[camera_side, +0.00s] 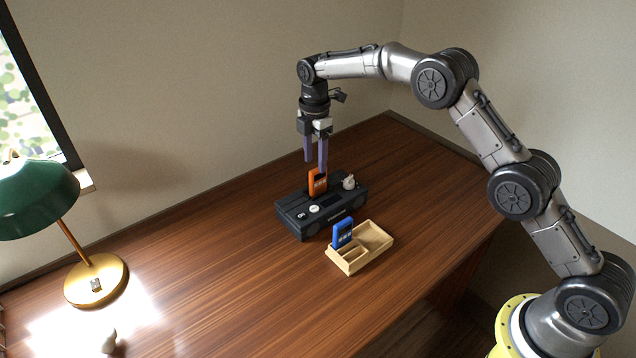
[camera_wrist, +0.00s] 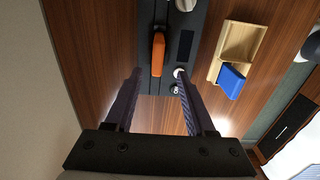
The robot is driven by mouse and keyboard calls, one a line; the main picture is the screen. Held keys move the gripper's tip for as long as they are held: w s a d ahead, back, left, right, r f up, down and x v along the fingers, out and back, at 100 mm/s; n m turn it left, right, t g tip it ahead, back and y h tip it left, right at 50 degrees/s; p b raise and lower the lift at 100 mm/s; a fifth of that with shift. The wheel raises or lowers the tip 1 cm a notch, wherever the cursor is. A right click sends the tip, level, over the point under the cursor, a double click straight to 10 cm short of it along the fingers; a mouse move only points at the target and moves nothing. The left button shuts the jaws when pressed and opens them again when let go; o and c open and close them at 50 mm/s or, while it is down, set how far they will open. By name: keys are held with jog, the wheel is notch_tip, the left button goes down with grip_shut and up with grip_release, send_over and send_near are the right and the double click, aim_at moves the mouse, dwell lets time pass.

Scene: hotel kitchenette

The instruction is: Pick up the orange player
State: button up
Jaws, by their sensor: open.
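The orange player (camera_side: 317,183) stands upright in the top of a black dock-like device (camera_side: 341,213) on the table. In the wrist view the orange player (camera_wrist: 158,54) shows ahead of the fingers, within the gap between them and nearer the left one. My gripper (camera_side: 316,167) is open and empty, pointing down, just above the player in the side view. In the wrist view my gripper (camera_wrist: 157,75) shows two purple fingers spread apart. I cannot tell whether a fingertip touches the device.
A blue player (camera_side: 342,233) stands in a wooden compartment tray (camera_side: 377,251) in front of the black device. A white knob-like object (camera_side: 349,182) sits on the device's right end. A green lamp (camera_side: 95,281) stands at left. The table between lamp and device is clear.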

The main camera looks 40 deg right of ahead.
aim_at(318, 179)
notch_tip(318, 179, down, 3)
jog(key=shift+r, duration=0.1)
jog(key=shift+w+d+f, duration=0.1)
jog(key=shift+d+f, duration=0.1)
jog(key=shift+f, duration=0.7)
jog(key=shift+w+d+f, duration=0.1)
jog(key=shift+d+f, duration=0.1)
jog(key=shift+f, duration=0.65)
jog(key=shift+d+f, duration=0.2)
jog(key=shift+f, duration=0.7)
jog(key=shift+c, duration=0.2)
grip_shut()
